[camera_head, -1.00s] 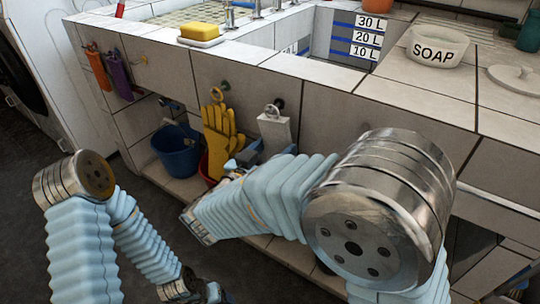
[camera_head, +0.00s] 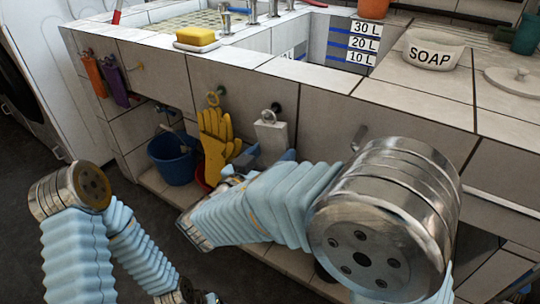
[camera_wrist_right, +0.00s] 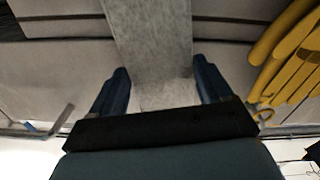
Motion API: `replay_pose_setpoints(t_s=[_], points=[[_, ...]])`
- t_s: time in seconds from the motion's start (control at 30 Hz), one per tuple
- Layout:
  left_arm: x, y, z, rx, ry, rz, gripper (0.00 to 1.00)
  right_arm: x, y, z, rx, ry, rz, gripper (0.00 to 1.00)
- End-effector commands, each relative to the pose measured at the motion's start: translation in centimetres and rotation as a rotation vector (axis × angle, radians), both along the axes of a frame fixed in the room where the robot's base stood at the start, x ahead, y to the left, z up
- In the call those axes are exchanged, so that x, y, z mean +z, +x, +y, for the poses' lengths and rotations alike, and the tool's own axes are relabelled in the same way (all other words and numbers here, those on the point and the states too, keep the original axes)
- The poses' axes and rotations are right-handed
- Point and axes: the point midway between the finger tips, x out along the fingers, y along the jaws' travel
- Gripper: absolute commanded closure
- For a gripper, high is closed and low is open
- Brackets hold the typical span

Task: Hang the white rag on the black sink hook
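The white rag (camera_head: 275,142) hangs upright by its ring (camera_head: 268,117) at the black hook (camera_head: 276,106) on the sink's tiled front. I cannot tell whether the ring is fully over the hook. My right gripper (camera_head: 243,163) is low at the rag's left side. In the right wrist view the rag is a pale strip (camera_wrist_right: 150,30) running down between the spread fingers of this gripper (camera_wrist_right: 160,85). Contact with the fingers is unclear, and the ring is hidden there. My left arm is folded at lower left, and its gripper is barely seen at the bottom edge.
Yellow gloves (camera_head: 215,140) hang just left of the rag and show close in the wrist view (camera_wrist_right: 290,60). A bare metal hook (camera_head: 358,138) is to the right. A blue bucket (camera_head: 172,158) stands on the shelf below. A soap bowl (camera_head: 430,55) sits on the counter.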

Motion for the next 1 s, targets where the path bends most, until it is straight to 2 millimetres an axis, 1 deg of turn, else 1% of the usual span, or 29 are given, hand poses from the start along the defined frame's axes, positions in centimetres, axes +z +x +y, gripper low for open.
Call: replay_pose_setpoints(t_s=[0.03, 0.1, 0.13, 0.37, 0.47, 0.57, 0.8, 0.9, 1.0], points=[[0.0, 0.0, 0.0, 0.000, 0.000, 0.000, 0.36, 0.0, 0.0, 0.0, 0.000, 0.000, 0.000, 0.13], [0.0, 0.0, 0.0, 0.000, 0.000, 0.000, 0.36, 0.0, 0.0, 0.0, 0.000, 0.000, 0.000, 0.02], [0.0, 0.0, 0.0, 0.000, 0.000, 0.000, 0.36, 0.0, 0.0, 0.0, 0.000, 0.000, 0.000, 0.00], [0.0, 0.0, 0.0, 0.000, 0.000, 0.000, 0.36, 0.0, -0.1, 0.1, 0.000, 0.000, 0.000, 0.00], [-0.1, 0.0, 0.0, 0.000, 0.000, 0.000, 0.36, -0.1, -0.7, 0.6, 0.003, 0.000, 0.001, 0.00], [-0.4, 0.0, 0.0, 0.000, -0.001, 0.001, 0.36, -0.1, -2.1, 1.6, 0.004, 0.000, 0.000, 0.00], [-0.9, 0.0, -0.1, -0.002, -0.002, 0.001, 0.36, -0.1, -6.9, 5.2, 0.005, 0.001, -0.001, 0.00], [-1.0, 0.0, -0.1, -0.002, -0.002, 0.002, 0.36, -0.1, -8.7, 6.4, 0.004, -0.001, -0.001, 0.00], [-1.1, 0.0, -0.1, -0.002, -0.003, 0.002, 0.36, -0.1, -10.0, 7.4, 0.003, 0.000, 0.000, 0.00]])
